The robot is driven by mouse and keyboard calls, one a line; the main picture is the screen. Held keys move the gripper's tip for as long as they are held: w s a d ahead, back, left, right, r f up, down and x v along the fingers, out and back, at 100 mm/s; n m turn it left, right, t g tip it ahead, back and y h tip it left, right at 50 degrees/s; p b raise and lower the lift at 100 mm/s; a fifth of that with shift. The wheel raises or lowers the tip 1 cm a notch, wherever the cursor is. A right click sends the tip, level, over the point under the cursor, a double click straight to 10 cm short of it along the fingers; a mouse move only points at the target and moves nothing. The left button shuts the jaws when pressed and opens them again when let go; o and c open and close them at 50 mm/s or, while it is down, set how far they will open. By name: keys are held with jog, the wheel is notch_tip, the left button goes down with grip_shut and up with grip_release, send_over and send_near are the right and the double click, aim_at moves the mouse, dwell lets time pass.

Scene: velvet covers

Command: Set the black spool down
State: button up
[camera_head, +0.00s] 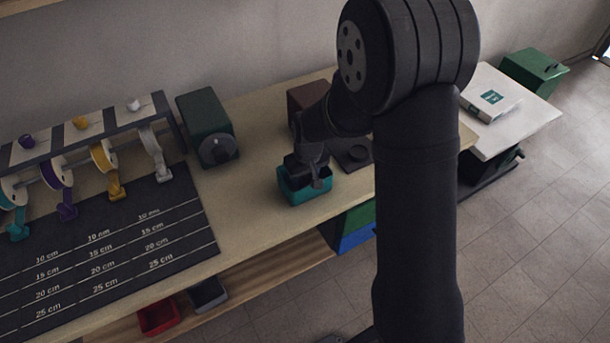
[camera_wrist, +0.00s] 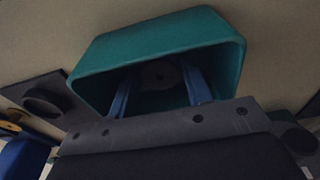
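A teal open bin (camera_head: 296,194) stands on the table. My gripper (camera_head: 305,180) reaches down into it, and its fingertips are hidden in the head view. In the wrist view the bin (camera_wrist: 160,38) surrounds my two blue fingers (camera_wrist: 157,82), which stand apart from each other. A dark round thing with a paler hub, seemingly the black spool (camera_wrist: 158,74), shows between the fingers inside the bin. It is too dark to tell whether the fingers touch it or whether it rests on the bin floor.
A rack with several coloured spools (camera_head: 104,156) stands at the left, above a dark measuring mat (camera_head: 110,250). A dark green box (camera_head: 207,126) is behind the bin. A brown box (camera_head: 308,97) and a dark plate with a round knob (camera_head: 352,153) are close beside my arm.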

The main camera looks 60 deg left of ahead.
aim_at(308, 183)
jog(key=shift+o, duration=0.9)
notch_tip(308, 183, up, 12)
jog(key=d, duration=0.1)
jog(key=shift+d+r, duration=0.15)
jog(key=shift+d, duration=0.1)
jog(key=f, duration=0.4)
jog(key=a+f, duration=0.1)
jog(key=f, duration=0.7)
jog(key=shift+a+f, duration=0.2)
jog(key=shift+a, duration=0.05)
jog(key=shift+r, duration=1.5)
